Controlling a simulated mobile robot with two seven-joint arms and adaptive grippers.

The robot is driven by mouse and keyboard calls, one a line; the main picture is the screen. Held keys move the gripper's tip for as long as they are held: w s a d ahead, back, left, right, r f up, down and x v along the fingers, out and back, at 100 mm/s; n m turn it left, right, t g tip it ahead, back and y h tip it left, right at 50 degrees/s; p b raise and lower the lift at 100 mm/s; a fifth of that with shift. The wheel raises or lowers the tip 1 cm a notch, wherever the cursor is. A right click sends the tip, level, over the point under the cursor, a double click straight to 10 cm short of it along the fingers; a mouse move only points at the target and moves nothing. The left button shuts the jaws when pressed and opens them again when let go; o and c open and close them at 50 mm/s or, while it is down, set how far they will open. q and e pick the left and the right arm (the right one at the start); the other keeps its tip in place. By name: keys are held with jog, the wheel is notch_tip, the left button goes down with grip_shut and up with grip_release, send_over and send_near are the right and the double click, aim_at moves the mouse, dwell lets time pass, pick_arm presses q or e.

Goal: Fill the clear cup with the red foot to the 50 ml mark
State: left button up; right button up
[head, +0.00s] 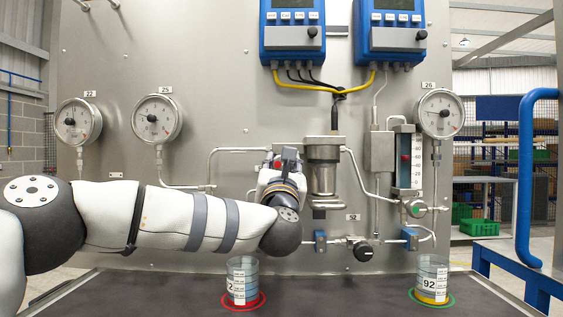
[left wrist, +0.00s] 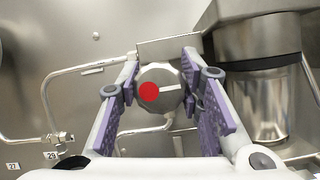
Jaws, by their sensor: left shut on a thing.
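The clear cup with the red foot (head: 236,271) stands upright on the dark bench in the head view, below my left forearm. It has a white scale label; I cannot read a liquid level in it. My left gripper (head: 281,165) is up at the panel, well above the cup and a little to its right. In the left wrist view, its purple-padded fingers (left wrist: 161,66) are on both sides of a round grey knob (left wrist: 170,104) with a red dot, and the gripper is shut on it. My right gripper is in neither view.
A metal filter housing (head: 323,172) is close to the right of my left gripper. Pipes, gauges and a black valve knob (head: 363,251) line the panel.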

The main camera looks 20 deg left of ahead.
pick_arm(q)
jog(key=o, duration=1.2)
jog(key=v, duration=1.2)
